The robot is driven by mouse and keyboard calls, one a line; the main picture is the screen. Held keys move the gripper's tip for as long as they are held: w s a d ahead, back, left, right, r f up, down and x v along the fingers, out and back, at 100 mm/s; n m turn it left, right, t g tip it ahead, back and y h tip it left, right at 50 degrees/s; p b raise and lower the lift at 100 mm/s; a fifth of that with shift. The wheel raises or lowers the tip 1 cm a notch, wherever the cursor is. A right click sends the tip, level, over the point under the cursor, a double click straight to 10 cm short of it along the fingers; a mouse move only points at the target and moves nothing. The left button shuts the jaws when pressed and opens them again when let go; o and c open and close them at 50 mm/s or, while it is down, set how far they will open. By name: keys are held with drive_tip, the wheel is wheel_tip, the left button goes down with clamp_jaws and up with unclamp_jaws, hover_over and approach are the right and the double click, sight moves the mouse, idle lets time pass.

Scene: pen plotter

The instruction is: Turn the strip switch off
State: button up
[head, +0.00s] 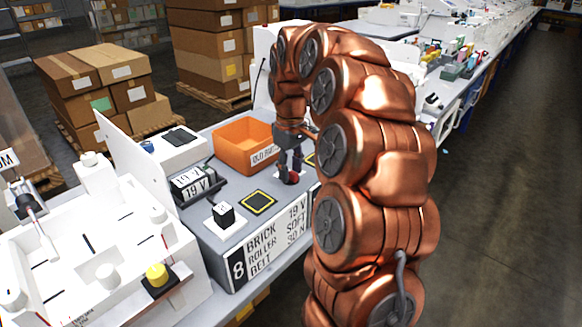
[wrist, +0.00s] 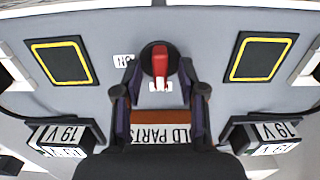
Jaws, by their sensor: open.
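The strip switch (wrist: 160,62) is a red lever on a round black base, seen in the wrist view just beyond my fingertips. Its red lever points down the picture toward a small white label (wrist: 161,87) that I cannot read. A white ON label (wrist: 123,60) lies to its left, upside down. In the head view the red switch (head: 293,177) shows small under my gripper (head: 288,170), partly hidden by it. In the wrist view my gripper (wrist: 160,92) is open, its dark fingers left and right of the lever's line, apart from it.
An orange bin (head: 243,146) labelled OLD PARTS stands behind the switch. Yellow-edged black pads (head: 258,202) lie on both sides in the wrist view. Black 19 V units (head: 196,184) and a small black block (head: 223,214) stand left. White machinery (head: 100,250) fills the front left.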

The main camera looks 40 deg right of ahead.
sight(291, 171)
drive_tip(key=shift+r, duration=0.1)
wheel_tip(291, 171, up, 12)
idle(0.8)
idle(0.3)
drive_tip(key=shift+a, duration=0.1)
